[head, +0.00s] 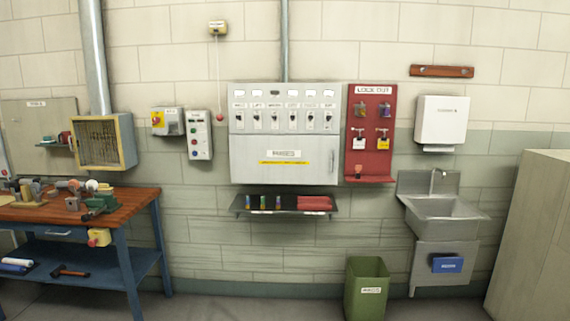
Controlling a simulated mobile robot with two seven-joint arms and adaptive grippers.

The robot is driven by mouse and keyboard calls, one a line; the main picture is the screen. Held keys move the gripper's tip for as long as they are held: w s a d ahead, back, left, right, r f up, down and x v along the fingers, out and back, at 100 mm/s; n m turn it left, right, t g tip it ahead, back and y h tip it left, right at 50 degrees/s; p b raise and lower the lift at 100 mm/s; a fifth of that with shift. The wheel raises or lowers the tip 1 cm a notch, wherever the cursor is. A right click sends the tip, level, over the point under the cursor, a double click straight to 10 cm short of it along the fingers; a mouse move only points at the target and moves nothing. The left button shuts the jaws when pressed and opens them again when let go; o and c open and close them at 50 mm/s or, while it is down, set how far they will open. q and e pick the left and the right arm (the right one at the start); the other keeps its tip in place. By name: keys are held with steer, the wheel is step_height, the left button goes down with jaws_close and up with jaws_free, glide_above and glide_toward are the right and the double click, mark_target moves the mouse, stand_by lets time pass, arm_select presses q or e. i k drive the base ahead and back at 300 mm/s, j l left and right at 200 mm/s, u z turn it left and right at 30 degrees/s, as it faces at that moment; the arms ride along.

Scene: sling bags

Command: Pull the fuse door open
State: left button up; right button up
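The fuse door (284,160) is the grey lower panel of the switch cabinet (284,95) on the back wall. It looks closed and flush with the cabinet. It bears a white label and a yellow strip, and a vertical handle (333,167) at its right edge. The upper part of the cabinet has a row of labelled switches. Neither of my grippers is in the head view, and nothing touches the door.
A shelf (240,209) with coloured fuses and a red cloth juts out below the door. A red lockout board (371,133) hangs to its right. A green bin (366,289), a sink (441,208) and a workbench (140,197) stand around. Floor between bench and bin is clear.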

mark_target(255, 159)
steer(key=i+j+z, duration=0.2)
steer(key=i, duration=0.35)
steer(key=i+z, duration=0.2)
steer(key=i, duration=0.4)
steer(key=i+j+z, duration=0.2)
steer(key=i, duration=0.35)
steer(key=i+j+z, duration=0.25)
steer(key=i+j, duration=0.2)
steer(key=i, duration=0.05)
